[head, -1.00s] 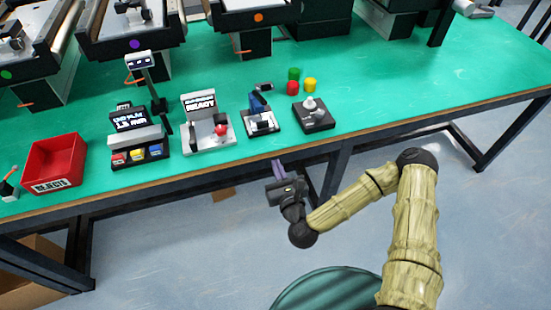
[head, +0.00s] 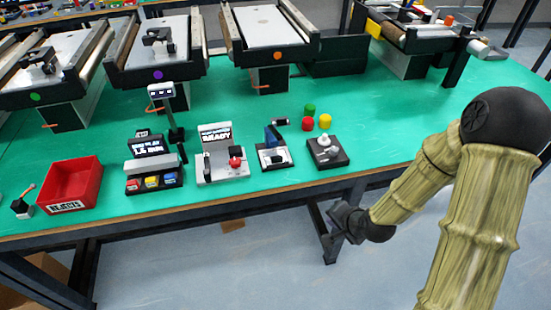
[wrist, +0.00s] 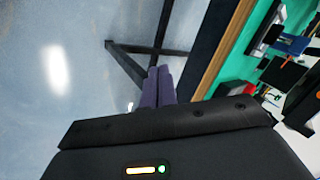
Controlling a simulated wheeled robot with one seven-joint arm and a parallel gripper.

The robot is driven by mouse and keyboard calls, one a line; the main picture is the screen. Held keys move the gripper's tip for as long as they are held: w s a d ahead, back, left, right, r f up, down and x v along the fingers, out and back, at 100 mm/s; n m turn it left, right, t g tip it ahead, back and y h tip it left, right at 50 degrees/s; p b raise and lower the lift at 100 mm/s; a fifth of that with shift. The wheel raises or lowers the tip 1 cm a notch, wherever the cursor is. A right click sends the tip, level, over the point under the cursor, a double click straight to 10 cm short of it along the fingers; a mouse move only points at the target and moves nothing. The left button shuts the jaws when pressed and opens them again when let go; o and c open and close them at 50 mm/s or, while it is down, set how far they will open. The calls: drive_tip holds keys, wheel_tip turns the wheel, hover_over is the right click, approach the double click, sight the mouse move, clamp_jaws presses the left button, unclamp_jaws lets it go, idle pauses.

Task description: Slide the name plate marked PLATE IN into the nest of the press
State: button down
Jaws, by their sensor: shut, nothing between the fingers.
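A small device with a blue upright arm and a dark base (head: 272,152), which looks like the press, stands near the table's front edge. A light grey piece (head: 275,157) lies at its front, but I cannot read PLATE IN on anything, so I cannot tell if it is the name plate. My gripper (head: 338,236) is off the table's front edge, to the right of and nearer than the press. In the wrist view its purple fingers (wrist: 158,87) are together, empty, over the floor. The blue part of the press seems to show at the right there (wrist: 292,43).
A joystick box (head: 326,151) stands right of the press, with green, yellow and red cylinders (head: 309,124) behind it. Left are a READY panel with a red knob (head: 222,160), a button console (head: 152,165) and a red rejects bin (head: 72,182). Conveyors (head: 268,27) stand behind.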

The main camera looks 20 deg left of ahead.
drive_tip(key=s+d+r+n+g+h, duration=0.1)
drive_tip(key=s+d+r+n+h, duration=0.1)
drive_tip(key=s+d+r, duration=0.2)
drive_tip(key=s+d+r+n+g+h, duration=0.1)
drive_tip(key=s+d+r, duration=0.4)
drive_tip(key=d+r, duration=0.5)
drive_tip(key=shift+s+d+n+h, duration=0.15)
drive_tip(key=shift+d+n+h, duration=0.25)
drive_tip(key=shift+n+h, duration=0.65)
drive_tip(key=shift+r, duration=0.1)
